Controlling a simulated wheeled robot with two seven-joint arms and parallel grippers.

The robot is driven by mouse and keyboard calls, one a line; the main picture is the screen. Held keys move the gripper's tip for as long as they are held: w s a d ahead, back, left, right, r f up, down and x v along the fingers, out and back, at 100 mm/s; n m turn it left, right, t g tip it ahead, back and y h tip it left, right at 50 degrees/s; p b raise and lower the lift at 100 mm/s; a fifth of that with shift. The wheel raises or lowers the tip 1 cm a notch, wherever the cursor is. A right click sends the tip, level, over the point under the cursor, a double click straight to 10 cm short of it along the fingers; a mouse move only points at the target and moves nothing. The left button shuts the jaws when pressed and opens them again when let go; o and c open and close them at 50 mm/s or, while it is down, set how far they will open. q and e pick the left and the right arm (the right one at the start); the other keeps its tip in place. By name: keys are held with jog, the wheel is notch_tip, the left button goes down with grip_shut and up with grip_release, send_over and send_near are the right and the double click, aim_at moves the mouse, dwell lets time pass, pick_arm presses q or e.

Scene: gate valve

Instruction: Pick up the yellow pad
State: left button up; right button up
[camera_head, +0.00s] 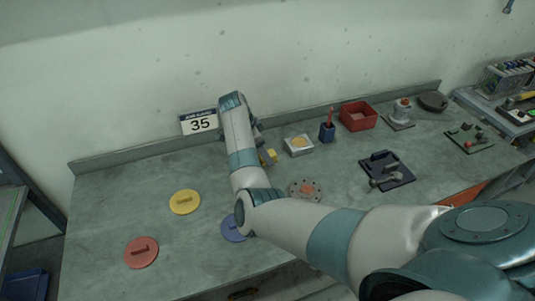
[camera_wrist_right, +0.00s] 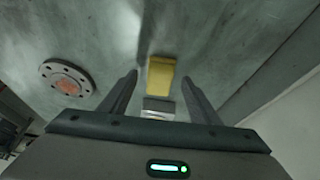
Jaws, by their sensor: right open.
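The yellow pad (camera_head: 268,157) is a small yellow block on the grey workbench, just right of my right forearm, which partly hides it. In the right wrist view the pad (camera_wrist_right: 161,75) lies ahead of and between the two fingers, with a grey block (camera_wrist_right: 158,106) at its near end. My right gripper (camera_wrist_right: 162,88) is open, with a gap on both sides of the pad and no finger touching it. In the head view my right arm mostly hides this gripper. My left gripper is not in view.
A yellow disc (camera_head: 184,202), a red disc (camera_head: 141,252) and a part-hidden blue disc (camera_head: 233,229) lie on the bench (camera_head: 100,215). A round flange (camera_head: 305,189) lies right of my arm.

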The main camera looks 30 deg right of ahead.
jog(key=shift+d+f, duration=0.25)
jog(key=shift+f, duration=0.45)
jog(key=c, duration=1.1)
jog(key=shift+c, duration=0.2)
